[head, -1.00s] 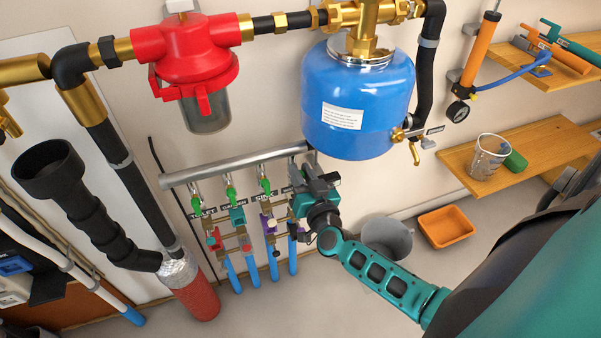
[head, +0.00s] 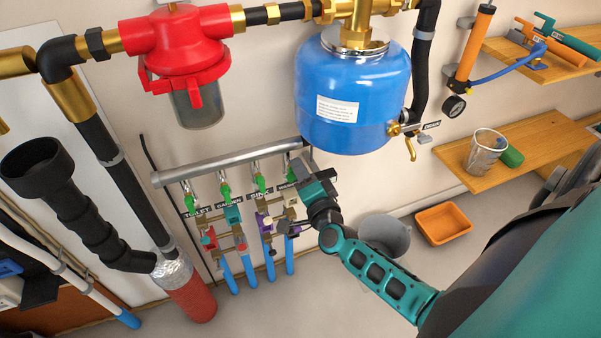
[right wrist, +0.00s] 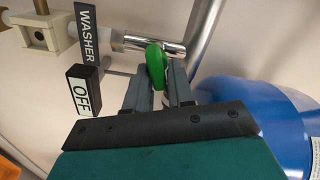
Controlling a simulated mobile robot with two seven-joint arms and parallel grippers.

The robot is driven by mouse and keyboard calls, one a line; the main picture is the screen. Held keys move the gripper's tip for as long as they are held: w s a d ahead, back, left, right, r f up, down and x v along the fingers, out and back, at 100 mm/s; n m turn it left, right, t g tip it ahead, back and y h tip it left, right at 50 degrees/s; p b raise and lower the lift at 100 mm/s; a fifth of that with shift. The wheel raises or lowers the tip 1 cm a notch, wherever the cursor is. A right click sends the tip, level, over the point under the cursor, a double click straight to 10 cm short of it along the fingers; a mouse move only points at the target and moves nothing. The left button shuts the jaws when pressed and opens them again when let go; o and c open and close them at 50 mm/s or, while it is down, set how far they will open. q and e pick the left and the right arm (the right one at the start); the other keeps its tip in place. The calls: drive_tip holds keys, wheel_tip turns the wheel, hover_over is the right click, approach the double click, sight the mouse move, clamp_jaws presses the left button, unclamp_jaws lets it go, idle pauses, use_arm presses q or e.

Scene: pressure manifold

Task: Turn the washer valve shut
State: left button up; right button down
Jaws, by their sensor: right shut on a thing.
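The manifold (head: 222,163) is a grey pipe with a row of green-handled valves above labels reading toilet, garden, sink and washer. The washer label (right wrist: 87,35) shows clearly in the right wrist view, beside a black block reading OFF (right wrist: 80,92). The washer valve's green handle (right wrist: 156,66) sits between the two fingers of my right gripper (right wrist: 160,88), by a chrome pipe end. My left gripper is not in view.
A blue tank (head: 352,95) hangs just above and right of my right gripper. A red filter housing (head: 185,50) is at upper left. A grey bucket (head: 385,235) and an orange bin (head: 443,223) stand on the floor. A wooden shelf (head: 540,150) is at right.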

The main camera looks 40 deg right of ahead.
drive_tip(key=m, duration=0.1)
drive_tip(key=m+b, duration=0.1)
drive_tip(key=m, duration=0.1)
drive_tip(key=shift+f, duration=0.35)
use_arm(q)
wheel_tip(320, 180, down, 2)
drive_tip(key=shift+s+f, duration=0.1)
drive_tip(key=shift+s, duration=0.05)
use_arm(e)
drive_tip(key=shift+m, duration=0.6)
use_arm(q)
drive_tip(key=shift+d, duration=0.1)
use_arm(e)
drive_tip(key=c, duration=1.1)
unclamp_jaws()
drive_tip(key=shift+c, duration=0.2)
drive_tip(key=shift+s, duration=0.15)
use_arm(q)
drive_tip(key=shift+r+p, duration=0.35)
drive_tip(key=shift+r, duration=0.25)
use_arm(e)
drive_tip(key=v, duration=1.2)
drive_tip(key=shift+s+a, duration=0.15)
drive_tip(key=shift+s, duration=0.15)
